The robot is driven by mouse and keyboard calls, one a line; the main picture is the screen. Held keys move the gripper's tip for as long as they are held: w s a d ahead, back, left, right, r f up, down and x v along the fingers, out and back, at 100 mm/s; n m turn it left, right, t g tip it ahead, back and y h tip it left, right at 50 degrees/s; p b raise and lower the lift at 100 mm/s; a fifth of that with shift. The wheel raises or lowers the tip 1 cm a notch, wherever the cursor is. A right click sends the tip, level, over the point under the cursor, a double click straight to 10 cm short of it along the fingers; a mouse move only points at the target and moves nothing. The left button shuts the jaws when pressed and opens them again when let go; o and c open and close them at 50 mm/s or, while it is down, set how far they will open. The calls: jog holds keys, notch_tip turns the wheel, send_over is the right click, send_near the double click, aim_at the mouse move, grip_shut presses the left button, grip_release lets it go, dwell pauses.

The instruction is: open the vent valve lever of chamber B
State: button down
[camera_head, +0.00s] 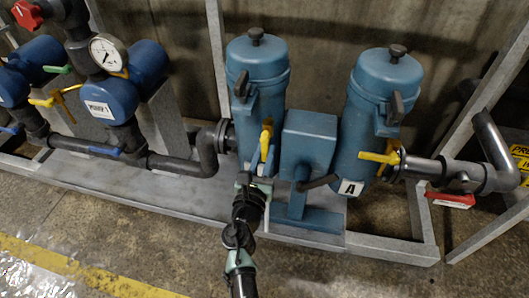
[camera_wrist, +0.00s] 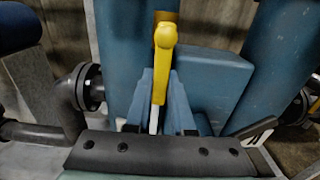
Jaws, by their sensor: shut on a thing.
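Two blue upright chambers stand on a grey skid. The right one (camera_head: 378,90) has a label A (camera_head: 350,187); the left one (camera_head: 258,75) shows no readable label, as my arm hides its lower front. A yellow lever (camera_head: 266,136) on the left chamber points down towards me; it also shows in the wrist view (camera_wrist: 164,60), running down between my fingers. My gripper (camera_head: 261,172) is shut on this lever near its lower end. The right chamber's yellow lever (camera_head: 378,157) lies nearly level, pointing left.
A blue box (camera_head: 308,145) with a dark handle (camera_head: 319,183) stands between the chambers, close right of my gripper. A flanged black pipe (camera_head: 190,160) joins the left chamber. A pressure gauge (camera_head: 108,53) and a red lever (camera_head: 450,200) are farther off. The floor in front is clear.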

jog(key=c, duration=0.8)
grip_release()
jog(key=p+v, duration=0.2)
jog(key=v, duration=1.1)
jog(key=shift+p, duration=0.35)
jog(key=shift+r, duration=0.1)
